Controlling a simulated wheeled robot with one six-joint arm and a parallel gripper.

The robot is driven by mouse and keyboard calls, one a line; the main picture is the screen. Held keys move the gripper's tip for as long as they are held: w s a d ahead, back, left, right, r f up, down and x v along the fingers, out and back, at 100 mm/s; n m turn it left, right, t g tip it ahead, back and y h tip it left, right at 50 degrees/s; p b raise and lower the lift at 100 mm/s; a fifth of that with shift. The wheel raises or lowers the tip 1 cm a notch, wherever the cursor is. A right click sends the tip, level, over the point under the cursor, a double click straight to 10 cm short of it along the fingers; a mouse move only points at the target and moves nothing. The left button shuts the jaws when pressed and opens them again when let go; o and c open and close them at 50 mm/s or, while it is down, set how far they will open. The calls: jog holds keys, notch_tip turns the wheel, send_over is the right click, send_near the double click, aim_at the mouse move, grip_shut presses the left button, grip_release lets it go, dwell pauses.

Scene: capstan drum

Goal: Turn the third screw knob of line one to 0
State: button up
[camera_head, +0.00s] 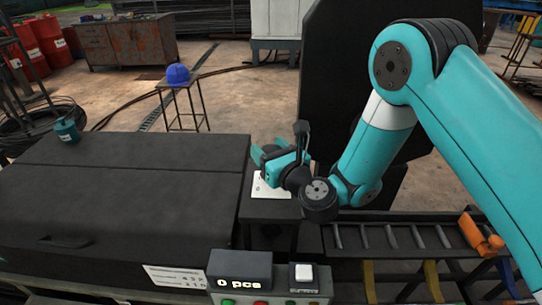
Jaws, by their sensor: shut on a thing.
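My gripper (268,154), teal and black, is at the centre, over a small white plate (262,190) on a dark stand. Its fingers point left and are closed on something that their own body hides. The plate shows partly below the gripper, with small dark marks on it. No screw knob can be made out clearly, so I cannot tell which knob it is or its setting. A white label (175,276) with small rows of figures is on the front of the black machine cover (120,190).
A control box (268,288) with coloured buttons and a display reading "0 pcs" stands in front. A roller track (400,238) with an orange part (482,236) lies at right. A tall black panel (335,75) rises behind my arm.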

jog(key=shift+f+n+b, duration=0.3)
jog(key=shift+b, duration=0.5)
jog(key=shift+g+y+b, duration=0.3)
jog(key=shift+y+b, duration=0.2)
jog(key=shift+b, duration=0.25)
jog(key=n+g+y+b, duration=0.2)
jog(key=shift+r+n+g+y+b, duration=0.1)
jog(key=shift+n+g+y+b, duration=0.2)
jog(key=shift+n+y, duration=0.1)
jog(key=n+g+y, duration=0.1)
jog(key=g, duration=0.1)
jog(key=n+g+y, duration=0.1)
jog(key=n+g, duration=0.1)
jog(key=shift+s+a+r+y+p, duration=0.15)
jog(key=shift+r+y+p, duration=0.2)
jog(key=shift+y, duration=0.05)
jog(key=shift+s+n+g+y+p, duration=0.15)
jog(key=shift+n+g+y+p, duration=0.35)
jog(key=shift+n+g, duration=0.95)
jog(key=shift+n+g+y+b, duration=0.3)
jog(key=shift+n+g+b, duration=0.05)
jog(key=shift+g, duration=0.8)
jog(key=shift+f, duration=0.1)
jog(key=o, duration=0.9)
jog(key=shift+s, duration=0.1)
